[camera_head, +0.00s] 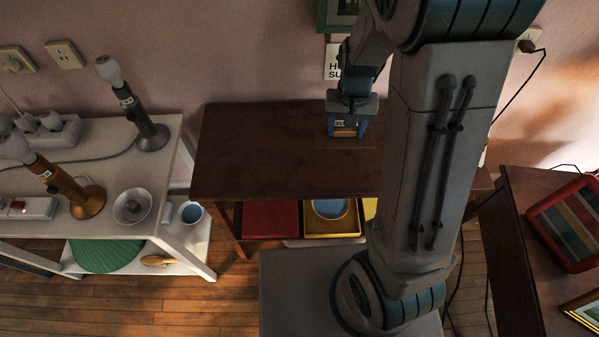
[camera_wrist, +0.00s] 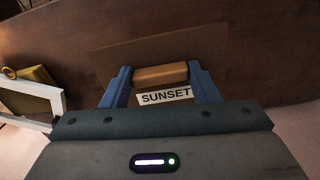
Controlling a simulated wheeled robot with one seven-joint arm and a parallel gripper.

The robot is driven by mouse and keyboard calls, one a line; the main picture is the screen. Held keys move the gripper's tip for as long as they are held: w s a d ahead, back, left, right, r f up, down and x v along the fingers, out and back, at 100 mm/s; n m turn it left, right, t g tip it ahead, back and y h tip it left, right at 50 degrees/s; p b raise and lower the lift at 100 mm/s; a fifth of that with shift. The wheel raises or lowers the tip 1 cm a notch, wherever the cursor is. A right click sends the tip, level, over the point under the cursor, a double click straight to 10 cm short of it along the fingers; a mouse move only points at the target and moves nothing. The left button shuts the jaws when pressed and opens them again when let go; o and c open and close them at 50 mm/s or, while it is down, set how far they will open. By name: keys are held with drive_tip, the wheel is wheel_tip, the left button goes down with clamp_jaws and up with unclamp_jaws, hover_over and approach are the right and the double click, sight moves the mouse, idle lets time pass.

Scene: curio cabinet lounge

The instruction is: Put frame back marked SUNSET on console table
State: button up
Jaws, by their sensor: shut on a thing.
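My gripper (camera_head: 347,131) is above the right part of the dark brown console table (camera_head: 250,150), pointing down. In the wrist view its two blue fingers (camera_wrist: 161,80) are shut on the frame back (camera_wrist: 160,73), a brown wooden piece with a white label reading SUNSET. In the head view only a small bit of the piece shows between the fingers. It is at or just above the tabletop; I cannot tell whether it touches. A faint rectangular outline shows on the tabletop beneath it.
A partly hidden wall sign (camera_head: 332,62) hangs below a green frame (camera_head: 339,14). The console's left top is clear. A white table (camera_head: 105,205) with lamps stands left; a brown table (camera_head: 515,250) with a red-framed striped picture (camera_head: 570,222) stands right. Trays (camera_head: 270,220) lie under the console.

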drive_tip(key=p, duration=0.1)
hover_over(300, 172)
wheel_tip(300, 172, down, 7)
drive_tip(key=shift+r, duration=0.1)
drive_tip(key=shift+f, duration=2.05)
drive_tip(key=shift+f, duration=0.1)
drive_tip(key=o, duration=1)
wheel_tip(300, 172, up, 11)
drive_tip(key=p, duration=0.1)
drive_tip(key=s+d+r+t, duration=0.1)
drive_tip(key=s+d+r, duration=0.2)
drive_tip(key=d+r, duration=0.1)
drive_tip(key=s+d+r+n+t, duration=0.1)
drive_tip(key=s+d+r, duration=0.2)
drive_tip(key=r, duration=0.4)
drive_tip(key=s+d+r+t, duration=0.1)
drive_tip(key=s+d+r, duration=0.3)
drive_tip(key=s+r, duration=0.1)
drive_tip(key=shift+s+d+r+n, duration=0.15)
drive_tip(key=shift+d+r+n, duration=0.2)
drive_tip(key=shift+r+n, duration=0.05)
